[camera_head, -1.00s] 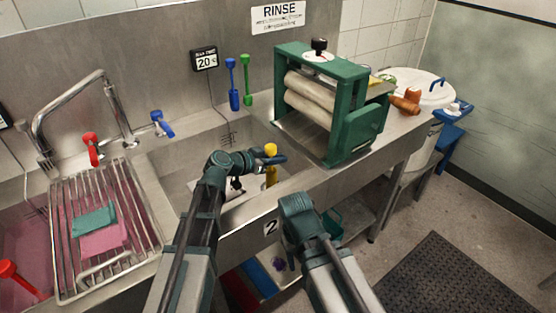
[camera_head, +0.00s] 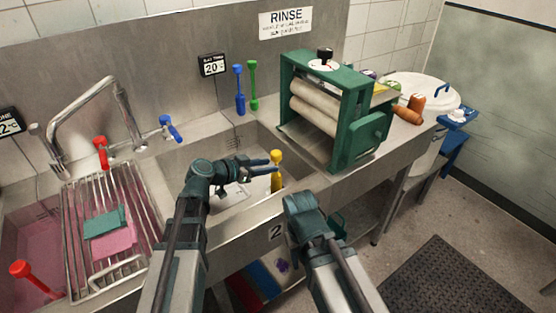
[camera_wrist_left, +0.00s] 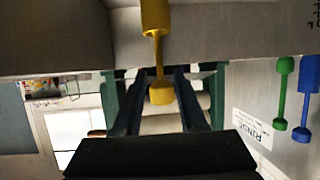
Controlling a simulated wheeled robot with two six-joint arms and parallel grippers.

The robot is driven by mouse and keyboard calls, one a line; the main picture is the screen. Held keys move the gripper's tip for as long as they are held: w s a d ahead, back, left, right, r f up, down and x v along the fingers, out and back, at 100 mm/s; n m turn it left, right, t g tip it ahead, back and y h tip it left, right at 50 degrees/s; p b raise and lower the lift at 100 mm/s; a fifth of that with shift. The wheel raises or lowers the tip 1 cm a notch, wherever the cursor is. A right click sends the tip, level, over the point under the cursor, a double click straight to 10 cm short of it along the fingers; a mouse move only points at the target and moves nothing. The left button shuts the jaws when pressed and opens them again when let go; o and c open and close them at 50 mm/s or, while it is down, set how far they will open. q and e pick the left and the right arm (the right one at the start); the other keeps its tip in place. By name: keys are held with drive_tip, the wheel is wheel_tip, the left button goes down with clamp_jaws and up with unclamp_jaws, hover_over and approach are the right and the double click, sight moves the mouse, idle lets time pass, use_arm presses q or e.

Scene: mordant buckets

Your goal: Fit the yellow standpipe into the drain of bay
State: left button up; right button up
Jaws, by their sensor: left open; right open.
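The yellow standpipe (camera_head: 277,180) stands upright at the right end of the middle steel basin (camera_head: 168,165); its foot and the drain are hidden in the head view. My left gripper (camera_head: 270,166) reaches from the left over that basin, its open fingers at the standpipe's upper part. In the left wrist view the standpipe (camera_wrist_left: 155,15) appears upside down, its knob between the two spread fingers (camera_wrist_left: 160,84) with gaps on both sides. My right gripper (camera_head: 303,207) is low in front of the sink's front edge, its fingers hidden.
A green wringer (camera_head: 340,110) stands right of the basin. Blue (camera_head: 240,92) and green (camera_head: 253,85) standpipes are at the back wall. A rack (camera_head: 75,245) with cloths covers part of the left basin, where a red standpipe (camera_head: 35,280) leans. A faucet (camera_head: 95,85) stands behind.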

use_arm(q)
drive_tip(key=shift+p+v, duration=0.6)
drive_tip(key=shift+v, duration=1.75)
use_arm(e)
drive_tip(key=shift+r, duration=0.9)
